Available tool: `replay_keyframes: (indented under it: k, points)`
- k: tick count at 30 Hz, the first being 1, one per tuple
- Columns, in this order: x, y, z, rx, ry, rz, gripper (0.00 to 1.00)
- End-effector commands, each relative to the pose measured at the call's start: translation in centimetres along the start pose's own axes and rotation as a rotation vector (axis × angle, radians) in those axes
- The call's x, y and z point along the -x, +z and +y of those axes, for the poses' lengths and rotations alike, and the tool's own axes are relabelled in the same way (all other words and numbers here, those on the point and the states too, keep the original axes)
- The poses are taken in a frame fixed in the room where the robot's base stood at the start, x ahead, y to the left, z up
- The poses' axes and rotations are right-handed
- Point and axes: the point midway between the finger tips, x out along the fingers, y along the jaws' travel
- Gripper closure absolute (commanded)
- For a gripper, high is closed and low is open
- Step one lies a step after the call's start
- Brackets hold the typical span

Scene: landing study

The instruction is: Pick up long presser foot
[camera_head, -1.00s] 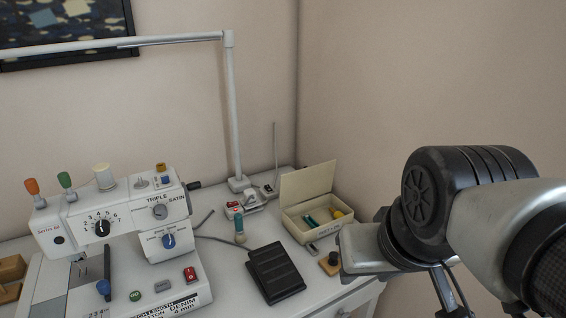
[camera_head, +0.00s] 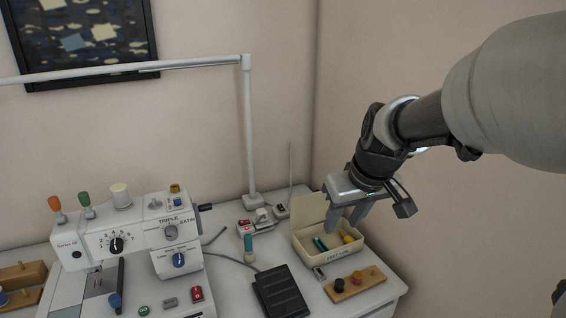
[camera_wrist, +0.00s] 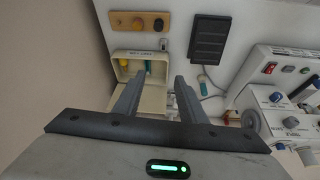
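My gripper (camera_head: 345,226) is open and empty, pointing down above the open cream box (camera_head: 335,259) at the back right of the table. In the wrist view its two fingers (camera_wrist: 155,78) stand apart, with the box (camera_wrist: 152,103) beyond and between them. The box holds a teal piece (camera_head: 320,243) and a yellow piece (camera_head: 348,238); the fingers hide part of the box and its lid. A small grey metal piece (camera_head: 319,273) lies on the table in front of the box. I cannot tell which piece is the long presser foot.
A black foot pedal (camera_head: 280,292) lies left of the box. A wooden block with knobs (camera_head: 355,286) lies in front of it. A sewing machine (camera_head: 140,240) fills the left. A lamp post (camera_head: 248,130) and a red-and-white device (camera_head: 252,227) stand behind.

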Motion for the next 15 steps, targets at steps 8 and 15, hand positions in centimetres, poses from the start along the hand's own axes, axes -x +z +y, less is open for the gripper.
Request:
replay_keyframes:
  k: [8,15]
  points:
    - [-6.2,-5.5,3.5,0.085,-0.055,-0.019,0.62]
    - [-9.1,-6.3,4.2,0.107,-0.067,-0.019,0.62]
